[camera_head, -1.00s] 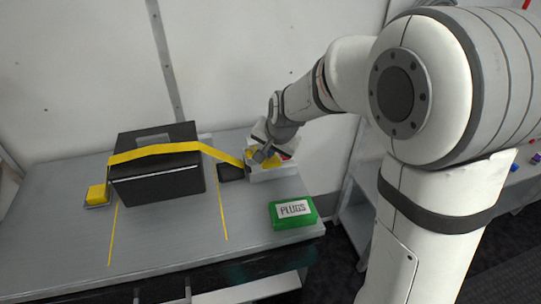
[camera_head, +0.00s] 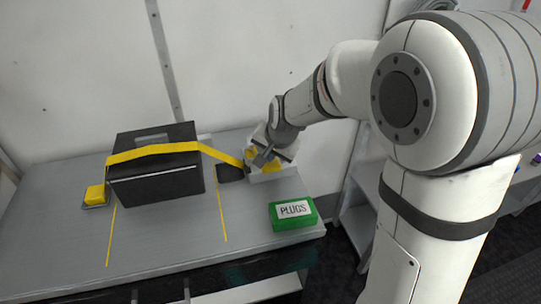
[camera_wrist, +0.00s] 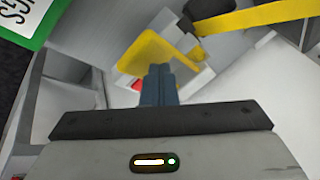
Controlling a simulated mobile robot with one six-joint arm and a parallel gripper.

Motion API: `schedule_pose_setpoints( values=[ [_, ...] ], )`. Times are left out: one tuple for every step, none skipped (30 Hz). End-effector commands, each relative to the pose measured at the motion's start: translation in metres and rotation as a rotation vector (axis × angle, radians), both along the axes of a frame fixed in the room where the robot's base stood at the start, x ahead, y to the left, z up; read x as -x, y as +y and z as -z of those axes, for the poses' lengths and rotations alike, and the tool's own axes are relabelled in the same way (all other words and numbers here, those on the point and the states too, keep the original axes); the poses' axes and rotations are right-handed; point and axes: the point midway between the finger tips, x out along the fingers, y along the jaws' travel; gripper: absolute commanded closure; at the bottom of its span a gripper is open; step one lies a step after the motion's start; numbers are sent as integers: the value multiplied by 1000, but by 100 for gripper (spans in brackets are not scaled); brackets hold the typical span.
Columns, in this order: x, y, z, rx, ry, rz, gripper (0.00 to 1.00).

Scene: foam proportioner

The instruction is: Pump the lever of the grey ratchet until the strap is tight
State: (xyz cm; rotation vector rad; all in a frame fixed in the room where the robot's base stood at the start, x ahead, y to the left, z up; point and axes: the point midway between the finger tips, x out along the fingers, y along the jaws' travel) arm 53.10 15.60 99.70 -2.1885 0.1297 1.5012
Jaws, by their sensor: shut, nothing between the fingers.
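The grey ratchet (camera_head: 272,175) sits at the right end of the bench with yellow parts on top. The yellow strap (camera_head: 155,152) runs from a yellow block (camera_head: 95,193) over a black case (camera_head: 158,184) down to the ratchet. My gripper (camera_head: 262,158) is over the ratchet. In the wrist view my gripper (camera_wrist: 158,72) is shut and empty, its fingertips at a yellow plate (camera_wrist: 146,58) that looks like the lever. Whether they touch it I cannot tell. A red part (camera_wrist: 136,85) shows beside the fingers. The strap (camera_wrist: 255,19) also shows there at upper right.
A green box labelled PLUGS (camera_head: 293,214) stands at the bench's front right corner. A small dark block (camera_head: 230,173) lies left of the ratchet. The bench (camera_head: 165,238) is clear in front of the case, with two yellow lines. A wall is behind.

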Motion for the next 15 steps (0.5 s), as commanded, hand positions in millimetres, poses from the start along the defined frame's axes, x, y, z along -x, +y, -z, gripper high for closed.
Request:
schedule_pose_setpoints(
  values=[
    [1, 0, 2, 1, 1, 0, 100],
    [1, 0, 2, 1, 1, 0, 100],
    [1, 0, 2, 1, 1, 0, 100],
    [1, 0, 3, 1, 1, 0, 100],
    [1, 0, 3, 1, 1, 0, 100],
    [1, 0, 4, 1, 1, 0, 100],
    [1, 0, 4, 1, 1, 0, 100],
    [2, 0, 4, 1, 1, 0, 100],
    [2, 0, 5, 1, 1, 0, 100],
    [2, 0, 5, 1, 1, 0, 100],
    [2, 0, 5, 1, 1, 0, 100],
    [2, 0, 6, 1, 1, 0, 100],
    [2, 0, 6, 1, 1, 0, 100],
    [2, -1, 6, 1, 1, 0, 100],
    [3, -1, 7, 1, 1, 0, 100]
  ],
)
